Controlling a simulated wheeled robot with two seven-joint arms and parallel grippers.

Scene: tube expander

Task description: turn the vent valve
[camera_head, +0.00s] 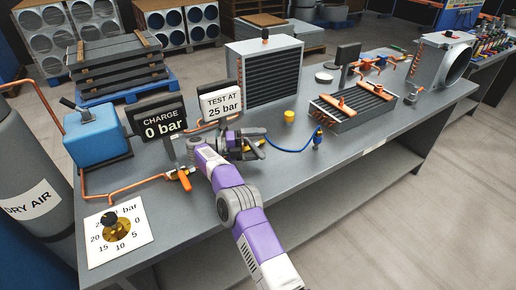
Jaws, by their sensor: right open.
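My right gripper (259,143) is open over the bench, just right of the two signs. A yellow lever (257,151) shows at its fingertips; I cannot tell whether they touch it. An orange valve handle (184,180) stands on the copper pipe (135,184), left of my right wrist. No label shows which of these two is the vent valve. The valve body by the yellow lever is mostly hidden by my gripper. My left gripper is not in view.
A "CHARGE 0 bar" sign (163,125) and a "TEST AT 25 bar" sign (222,103) stand behind my wrist. A finned coil (350,110) lies on the bench (330,170). A dial plate (137,233) is at front left.

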